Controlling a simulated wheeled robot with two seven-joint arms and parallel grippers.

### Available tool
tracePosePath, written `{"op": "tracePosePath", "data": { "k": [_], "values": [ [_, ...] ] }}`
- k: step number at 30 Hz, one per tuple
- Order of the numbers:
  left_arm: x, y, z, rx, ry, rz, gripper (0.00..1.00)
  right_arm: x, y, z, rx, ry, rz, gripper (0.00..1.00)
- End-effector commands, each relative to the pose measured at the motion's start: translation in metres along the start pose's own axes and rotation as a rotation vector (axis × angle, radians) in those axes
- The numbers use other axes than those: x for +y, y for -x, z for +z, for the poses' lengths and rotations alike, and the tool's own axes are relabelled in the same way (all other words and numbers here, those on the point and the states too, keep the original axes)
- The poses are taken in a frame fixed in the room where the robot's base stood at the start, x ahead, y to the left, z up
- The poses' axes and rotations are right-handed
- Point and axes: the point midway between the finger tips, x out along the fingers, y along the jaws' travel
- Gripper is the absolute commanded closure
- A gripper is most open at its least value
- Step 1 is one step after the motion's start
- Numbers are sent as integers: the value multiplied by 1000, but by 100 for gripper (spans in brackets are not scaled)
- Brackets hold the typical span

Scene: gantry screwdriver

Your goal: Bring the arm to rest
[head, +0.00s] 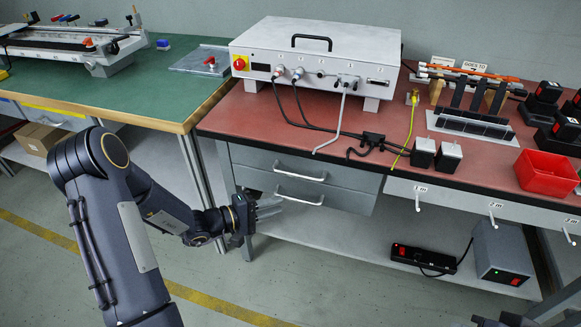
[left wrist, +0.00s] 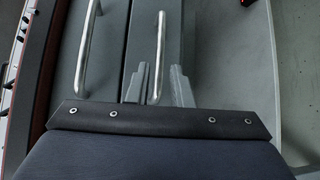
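My left arm reaches in from the left in the head view. Its gripper (head: 270,208) is in front of the drawer unit under the red bench, near the left end of the lower drawer handle (head: 299,201). In the left wrist view the two grey fingers of the left gripper (left wrist: 158,88) are apart, and the lower handle (left wrist: 160,50) shows between them. I cannot tell whether the fingers reach around it or stand just off it. Nothing is gripped. A small dark piece at the bottom right edge of the head view may be my right gripper (head: 505,320); its fingers cannot be made out.
The upper drawer handle (head: 300,171) is just above. The red bench top (head: 240,113) carries a white controller box (head: 320,52), cables and a red bin (head: 545,172). A green table (head: 150,88) stands at the left. The floor in front of the drawers is clear.

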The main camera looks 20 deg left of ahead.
Motion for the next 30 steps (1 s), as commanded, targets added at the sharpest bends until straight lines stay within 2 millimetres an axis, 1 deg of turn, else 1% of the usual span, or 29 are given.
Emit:
{"op": "tracePosePath", "data": {
  "k": [3, 5, 8, 11, 12, 14, 15, 17, 18, 19, 22, 25, 30],
  "values": [
    [1, 0, 0, -1, -1, 0, 80, 0, 0, 0, 0, 0, 0, 100],
    [5, 0, 3, -13, -9, -3, 80, 0, 0, 0, 0, 0, 0, 100],
    [26, 4, 20, -73, -43, -20, 80, 0, 0, 0, 0, 0, 0, 100],
    [57, 14, 55, -183, -108, -73, 80, 0, 0, 0, 0, 0, 0, 100],
    [69, 21, 73, -231, -141, -106, 80, 0, 0, 0, 0, 0, 0, 100],
    [84, 33, 100, -298, -194, -169, 80, 0, 0, 0, 0, 0, 0, 100],
    [90, 43, 117, -335, -231, -215, 80, 0, 0, 0, 0, 0, 0, 100],
    [98, 58, 141, -377, -288, -290, 80, 0, 0, 0, 0, 0, 0, 100],
    [100, 69, 155, -396, -328, -342, 80, 0, 0, 0, 0, 0, 0, 100],
    [101, 78, 165, -405, -358, -383, 80, 0, 0, 0, 0, 0, 0, 100],
    [100, 108, 190, -405, -461, -516, 80, 0, 0, 0, 0, 0, 0, 100],
    [95, 134, 203, -367, -550, -627, 80, 0, 0, 0, 0, 0, 0, 100],
    [88, 166, 210, -271, -661, -751, 80, 0, 0, 0, 0, 0, 0, 100]
  ]
}}
